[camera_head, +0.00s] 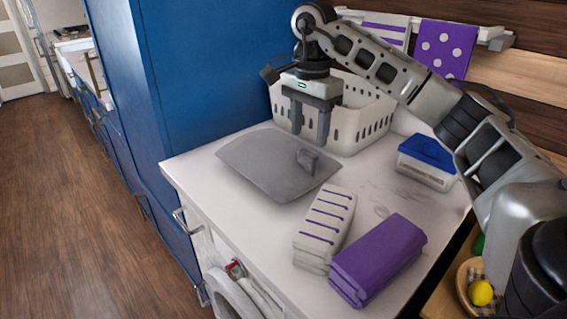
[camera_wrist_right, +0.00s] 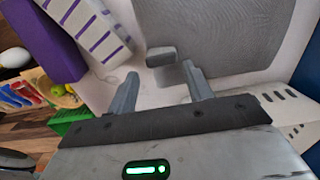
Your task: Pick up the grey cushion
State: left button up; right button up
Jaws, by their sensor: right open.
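The grey cushion (camera_head: 262,165) lies flat on the white counter, with a small upright grey tab (camera_head: 307,160) near its right side. It also shows in the wrist view (camera_wrist_right: 235,35), with the tab (camera_wrist_right: 162,54) just beyond the fingertips. My right gripper (camera_head: 309,142) points down over the back right part of the cushion, close to the tab. Its fingers are apart with nothing between them, and it also shows in the wrist view (camera_wrist_right: 159,72). I cannot tell its exact height above the cushion. My left gripper is not in view.
A white perforated basket (camera_head: 362,122) stands right behind my gripper. A striped folded towel (camera_head: 327,225) and a purple one (camera_head: 378,260) lie in front. A blue-lidded box (camera_head: 427,162) is at the right. A tall blue cabinet (camera_head: 210,70) borders the counter at the left.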

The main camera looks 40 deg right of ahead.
aim_at(308, 152)
jog(key=shift+w+d+f+p, duration=0.15)
jog(key=shift+f+p, duration=0.15)
jog(key=shift+f, duration=1.45)
jog(key=shift+s+d+f+p, duration=0.1)
jog(key=shift+f+p, duration=0.15)
jog(key=shift+f, duration=1.5)
jog(key=shift+r, duration=0.1)
grip_shut()
jog(key=shift+w, duration=0.1)
